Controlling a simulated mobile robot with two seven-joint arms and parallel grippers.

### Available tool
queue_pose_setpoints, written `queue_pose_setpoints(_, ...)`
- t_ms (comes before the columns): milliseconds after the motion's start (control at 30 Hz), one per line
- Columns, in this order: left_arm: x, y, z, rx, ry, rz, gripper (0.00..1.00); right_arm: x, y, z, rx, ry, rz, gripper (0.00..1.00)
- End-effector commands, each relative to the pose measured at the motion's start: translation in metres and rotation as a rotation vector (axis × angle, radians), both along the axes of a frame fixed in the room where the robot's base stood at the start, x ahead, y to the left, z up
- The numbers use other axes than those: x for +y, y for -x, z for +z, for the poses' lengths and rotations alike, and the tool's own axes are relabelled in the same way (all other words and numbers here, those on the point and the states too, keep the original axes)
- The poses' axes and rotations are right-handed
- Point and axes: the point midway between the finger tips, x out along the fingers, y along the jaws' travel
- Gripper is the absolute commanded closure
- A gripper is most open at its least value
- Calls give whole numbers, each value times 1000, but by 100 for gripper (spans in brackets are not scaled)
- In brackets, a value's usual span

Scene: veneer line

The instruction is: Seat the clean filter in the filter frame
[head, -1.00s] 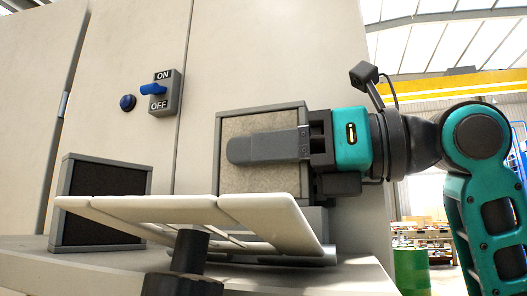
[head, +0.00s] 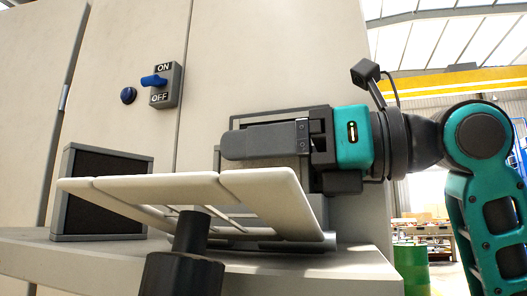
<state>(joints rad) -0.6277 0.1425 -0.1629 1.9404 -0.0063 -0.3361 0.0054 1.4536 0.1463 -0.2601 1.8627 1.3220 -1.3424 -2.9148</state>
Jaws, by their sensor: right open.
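My right gripper (head: 265,141) is open and reaches in from the right, seen from the side. Behind and around its finger a dark grey top edge (head: 270,114) shows. Most of what lies behind is hidden, so I cannot tell whether it is the clean filter or the filter frame. The pale filter face is not clearly visible now. A dark-faced panel with a grey rim (head: 104,191) stands upright on the ledge at the left, apart from the gripper. My left gripper is not in view.
A pale slatted panel (head: 150,188) on a dark post (head: 191,232) stands in front and hides part of the ledge (head: 335,262). A green drum (head: 411,268) stands on the floor at right.

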Motion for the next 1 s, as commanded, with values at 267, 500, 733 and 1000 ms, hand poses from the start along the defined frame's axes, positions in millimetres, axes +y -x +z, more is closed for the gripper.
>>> queue_pose_setpoints(267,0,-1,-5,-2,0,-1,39,-38,11,-2,-2,2,-6,28)
queue_pose_setpoints(500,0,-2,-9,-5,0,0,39,-88,28,-1,-1,1,-5,28)
queue_pose_setpoints(733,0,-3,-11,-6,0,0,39,-117,38,0,-1,1,-3,28)
queue_pose_setpoints(1000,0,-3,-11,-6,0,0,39,-122,40,0,-1,0,0,28)
